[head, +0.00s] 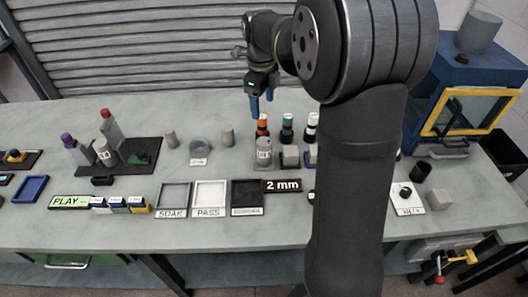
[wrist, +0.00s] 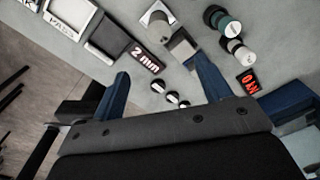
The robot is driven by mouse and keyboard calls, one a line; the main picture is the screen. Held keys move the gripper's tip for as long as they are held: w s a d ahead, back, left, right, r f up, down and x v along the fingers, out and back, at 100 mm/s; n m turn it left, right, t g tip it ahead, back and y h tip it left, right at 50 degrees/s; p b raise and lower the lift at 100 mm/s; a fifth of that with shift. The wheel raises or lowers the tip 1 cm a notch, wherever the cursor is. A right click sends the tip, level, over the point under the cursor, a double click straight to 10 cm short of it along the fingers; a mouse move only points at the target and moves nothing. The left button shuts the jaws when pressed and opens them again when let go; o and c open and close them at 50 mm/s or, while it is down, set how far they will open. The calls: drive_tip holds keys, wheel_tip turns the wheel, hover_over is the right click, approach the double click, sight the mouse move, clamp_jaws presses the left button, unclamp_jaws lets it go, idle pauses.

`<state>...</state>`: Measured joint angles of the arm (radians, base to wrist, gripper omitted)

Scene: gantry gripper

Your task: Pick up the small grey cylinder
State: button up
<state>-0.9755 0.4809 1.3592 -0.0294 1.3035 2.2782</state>
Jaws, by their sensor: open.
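Several grey cylinders are in view, and I cannot tell which one the task means. A labelled grey cylinder (head: 264,148) stands on a small plate nearer the middle; a grey cylinder on a white plate also shows in the wrist view (wrist: 159,30). Another grey cylinder (head: 438,200) is at the right. My gripper (head: 262,103), with blue fingers, is open and empty above the bench; its fingers (wrist: 164,82) are apart.
Vials with orange (head: 262,121) and green (head: 287,121) caps stand behind grey blocks (head: 290,157). Trays marked SOAK (head: 172,213) and PASS (head: 208,212) and a 2 mm display (head: 283,185) line the front. A blue cabinet (head: 460,72) stands right.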

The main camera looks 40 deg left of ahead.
drive_tip(key=w+m, duration=0.1)
drive_tip(key=m, duration=0.1)
approach(264, 141)
drive_tip(key=f, duration=0.6)
drive_tip(key=shift+w+d+f, duration=0.25)
drive_tip(key=shift+w+f, duration=0.15)
drive_tip(key=shift+s+f, duration=0.15)
drive_tip(key=shift+f, duration=1.15)
drive_tip(key=shift+s+f, duration=0.15)
drive_tip(key=shift+f, duration=1.2)
drive_tip(key=shift+c, duration=0.4)
drive_tip(key=shift+a, duration=0.1)
drive_tip(key=c, duration=1.3)
drive_tip(key=shift+r, duration=0.1)
